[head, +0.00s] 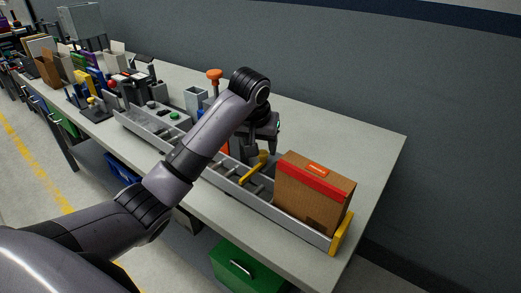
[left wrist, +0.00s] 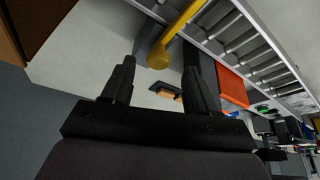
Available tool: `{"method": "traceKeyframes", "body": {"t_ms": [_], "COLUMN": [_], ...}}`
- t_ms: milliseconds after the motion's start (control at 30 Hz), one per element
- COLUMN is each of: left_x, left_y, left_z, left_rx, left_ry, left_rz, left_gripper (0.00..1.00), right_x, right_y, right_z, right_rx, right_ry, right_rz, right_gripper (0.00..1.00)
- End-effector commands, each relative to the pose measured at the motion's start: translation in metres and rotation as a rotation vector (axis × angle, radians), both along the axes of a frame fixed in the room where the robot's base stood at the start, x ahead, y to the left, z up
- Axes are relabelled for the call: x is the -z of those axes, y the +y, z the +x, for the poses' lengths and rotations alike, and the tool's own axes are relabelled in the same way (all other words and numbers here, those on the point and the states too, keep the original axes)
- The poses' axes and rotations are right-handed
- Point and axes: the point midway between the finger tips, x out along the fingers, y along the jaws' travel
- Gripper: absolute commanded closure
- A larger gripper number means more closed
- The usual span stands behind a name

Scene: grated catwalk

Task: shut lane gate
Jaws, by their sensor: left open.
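The lane gate appears to be a yellow bar (head: 254,168) with a rounded end, set across the grey roller lane (head: 225,180) on the bench. In the left wrist view the yellow bar (left wrist: 182,22) reaches from the lane's rail, its round knob (left wrist: 159,58) toward my fingers. My left gripper (head: 258,148) is just behind the bar, pointing down, partly hidden by its own wrist. In the left wrist view my left gripper (left wrist: 166,62) is open, with the knob showing between its fingertips. I cannot tell whether they touch. My right gripper is not in view.
A cardboard box (head: 314,192) with a red band stands in the lane's near end, beside a yellow end stop (head: 341,236). An orange-topped post (head: 214,76) and crowded items stand farther along the bench. The bench's right end (head: 372,150) is clear.

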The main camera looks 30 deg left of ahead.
Motion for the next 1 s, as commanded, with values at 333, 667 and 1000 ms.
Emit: {"method": "traceKeyframes", "body": {"t_ms": [333,667,1000], "left_x": [-0.038,-0.039,-0.039], "left_y": [-0.004,-0.004,-0.004], "left_z": [-0.015,-0.016,-0.016], "left_rx": [0.000,0.000,0.000], "left_ry": [0.001,0.001,0.002], "left_rz": [0.001,0.000,0.000], "left_gripper": [0.41,0.41,0.41], "right_x": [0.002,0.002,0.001], "right_y": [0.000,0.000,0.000], "right_z": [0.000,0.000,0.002], "right_rx": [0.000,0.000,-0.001], "right_ry": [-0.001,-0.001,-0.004], "right_rz": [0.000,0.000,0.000], "right_gripper": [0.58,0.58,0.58]}}
